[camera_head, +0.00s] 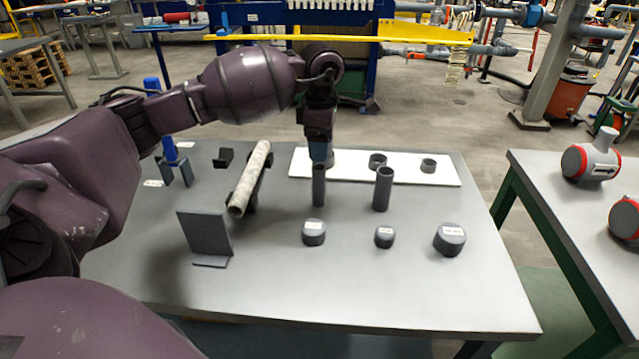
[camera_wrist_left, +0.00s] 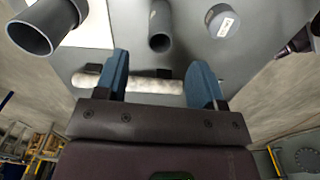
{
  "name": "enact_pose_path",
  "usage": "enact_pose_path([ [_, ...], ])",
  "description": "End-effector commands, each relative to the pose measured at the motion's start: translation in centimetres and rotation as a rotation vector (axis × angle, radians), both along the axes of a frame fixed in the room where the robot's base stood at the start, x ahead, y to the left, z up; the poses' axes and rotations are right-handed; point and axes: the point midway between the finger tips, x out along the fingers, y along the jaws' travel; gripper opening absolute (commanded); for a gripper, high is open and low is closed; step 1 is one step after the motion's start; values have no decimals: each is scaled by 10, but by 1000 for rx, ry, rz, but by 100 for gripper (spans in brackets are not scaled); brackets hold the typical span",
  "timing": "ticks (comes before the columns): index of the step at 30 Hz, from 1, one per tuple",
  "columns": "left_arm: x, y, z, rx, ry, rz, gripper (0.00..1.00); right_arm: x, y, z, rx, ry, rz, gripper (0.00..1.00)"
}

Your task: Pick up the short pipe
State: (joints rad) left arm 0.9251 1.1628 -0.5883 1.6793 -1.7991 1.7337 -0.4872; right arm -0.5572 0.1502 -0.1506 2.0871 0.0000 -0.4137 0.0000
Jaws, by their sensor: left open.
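Two dark grey pipes stand upright on the table: a left one (camera_head: 319,187), which also shows in the left wrist view (camera_wrist_left: 160,28), and a slightly thicker-looking right one (camera_head: 382,190). I cannot tell for certain which is the short pipe. My left gripper (camera_head: 321,155) points down just above and behind the left pipe. In the left wrist view, its blue fingers (camera_wrist_left: 162,80) are spread with nothing held between them. A longer pale mottled pipe (camera_head: 250,178) rests on dark supports to the left and shows beyond the fingers (camera_wrist_left: 145,84). My right gripper is not in view.
A white board (camera_head: 450,178) at the back holds short grey ring fittings (camera_head: 377,160). Several labelled caps (camera_head: 313,233) sit along the front. A dark upright plate (camera_head: 204,233) stands at front left. The table's front right is clear. A second table (camera_head: 560,210) is at right.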

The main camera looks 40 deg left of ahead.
Motion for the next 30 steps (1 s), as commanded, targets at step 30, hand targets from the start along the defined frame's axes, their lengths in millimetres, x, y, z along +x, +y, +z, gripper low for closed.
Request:
enact_pose_path([
  [30,-3,3,-93,-3,-1,-1,63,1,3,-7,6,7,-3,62],
])
